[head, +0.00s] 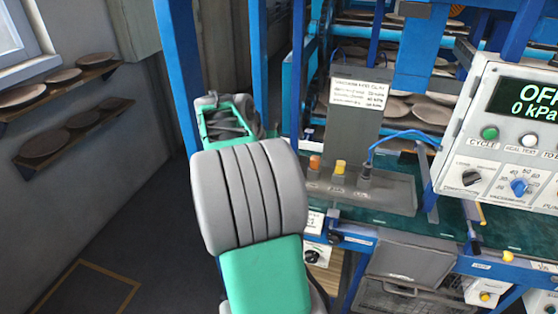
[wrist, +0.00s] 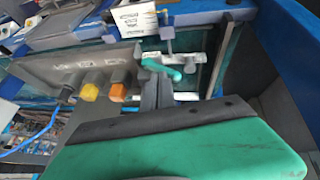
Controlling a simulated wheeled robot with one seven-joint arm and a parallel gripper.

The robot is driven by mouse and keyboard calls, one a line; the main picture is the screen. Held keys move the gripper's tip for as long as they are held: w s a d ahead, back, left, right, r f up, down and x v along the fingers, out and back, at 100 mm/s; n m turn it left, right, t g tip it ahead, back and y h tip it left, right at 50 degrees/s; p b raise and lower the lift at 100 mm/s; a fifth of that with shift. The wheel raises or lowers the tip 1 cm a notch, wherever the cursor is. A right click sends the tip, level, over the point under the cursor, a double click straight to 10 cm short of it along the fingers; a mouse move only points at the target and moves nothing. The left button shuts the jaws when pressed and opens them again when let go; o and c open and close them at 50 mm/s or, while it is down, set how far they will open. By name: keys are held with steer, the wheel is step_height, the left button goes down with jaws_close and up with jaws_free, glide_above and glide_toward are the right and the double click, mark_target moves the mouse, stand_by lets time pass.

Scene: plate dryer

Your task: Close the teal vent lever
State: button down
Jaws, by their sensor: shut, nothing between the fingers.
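The teal vent lever (wrist: 160,67) shows in the wrist view as a short, slightly sloping handle beside a grey bracket, just right of the grey control box. My gripper (wrist: 157,92) is shut and empty, its dark fingers just below the lever in the picture. I cannot tell whether they touch it. In the head view, my green and black gripper (head: 228,120) is beyond my grey and green arm, left of the control box. I cannot make out the lever in the head view.
The grey control box (head: 384,190) carries an orange knob (head: 315,163), a yellow knob (head: 340,168) and a blue cable (head: 398,136). A panel (head: 510,130) at right reads OFF and 0 kPa. Blue frame posts (head: 180,70) stand close to my arm. Open floor lies left.

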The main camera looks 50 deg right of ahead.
steer(key=w+f, duration=0.1)
steer(key=w+a+f+b, duration=0.1)
steer(key=f, duration=0.1)
steer(key=shift+w+f, duration=0.1)
steer(key=shift+w, duration=0.3)
